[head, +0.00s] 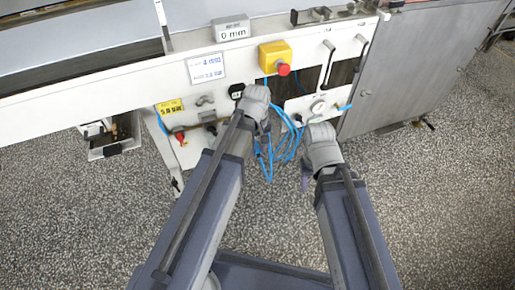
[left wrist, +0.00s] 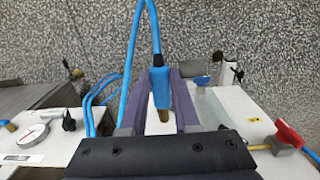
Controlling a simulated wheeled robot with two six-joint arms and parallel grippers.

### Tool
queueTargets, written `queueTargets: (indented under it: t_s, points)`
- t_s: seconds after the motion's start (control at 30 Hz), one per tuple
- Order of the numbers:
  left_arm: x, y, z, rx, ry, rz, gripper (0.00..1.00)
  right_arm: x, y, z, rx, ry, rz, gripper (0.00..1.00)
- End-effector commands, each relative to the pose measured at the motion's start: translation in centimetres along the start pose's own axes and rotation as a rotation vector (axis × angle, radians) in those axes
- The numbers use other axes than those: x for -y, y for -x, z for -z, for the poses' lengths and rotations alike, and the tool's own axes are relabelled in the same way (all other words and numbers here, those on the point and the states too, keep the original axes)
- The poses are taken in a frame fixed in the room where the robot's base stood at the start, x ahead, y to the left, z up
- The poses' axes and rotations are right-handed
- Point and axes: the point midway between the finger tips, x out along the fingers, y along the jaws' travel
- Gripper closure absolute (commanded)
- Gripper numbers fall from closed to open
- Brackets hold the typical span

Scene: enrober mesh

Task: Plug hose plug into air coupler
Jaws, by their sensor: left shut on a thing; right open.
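My left gripper (head: 259,140) is in front of the machine's lower panel, its fingers mostly hidden behind its own wrist. The blue hose (left wrist: 133,50) rises from the plug and loops away. A red-handled valve (head: 180,135) is on the panel left of my left gripper. It also shows in the left wrist view (left wrist: 290,136), with a brass fitting beside it. I cannot tell which fitting is the air coupler. My right gripper (head: 306,180) is open, below the gauge panel.
Blue hose loops (head: 285,145) hang between my two grippers. A round gauge (head: 318,106) and a yellow box with a red button (head: 275,58) are on the machine. A grey cabinet (head: 400,70) stands at the right. The speckled floor (head: 80,220) is clear at the left.

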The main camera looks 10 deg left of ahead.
Motion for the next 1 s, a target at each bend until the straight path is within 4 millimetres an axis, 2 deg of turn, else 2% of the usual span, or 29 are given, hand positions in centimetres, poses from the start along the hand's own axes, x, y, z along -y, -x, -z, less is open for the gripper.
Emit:
queueTargets:
  t_s: [0.5, 1.0]
  points:
    - [0.0, 0.0, 4.5, 0.0, 0.002, 0.0, 1.0, 0.0, 0.0, 0.0, 0.0, 0.0, 0.0, 0.5]
    - [0.0, 0.0, 4.9, 0.0, 0.0, 0.0, 1.0, 0.0, 0.0, 0.0, 0.0, 0.0, 0.0, 0.5]
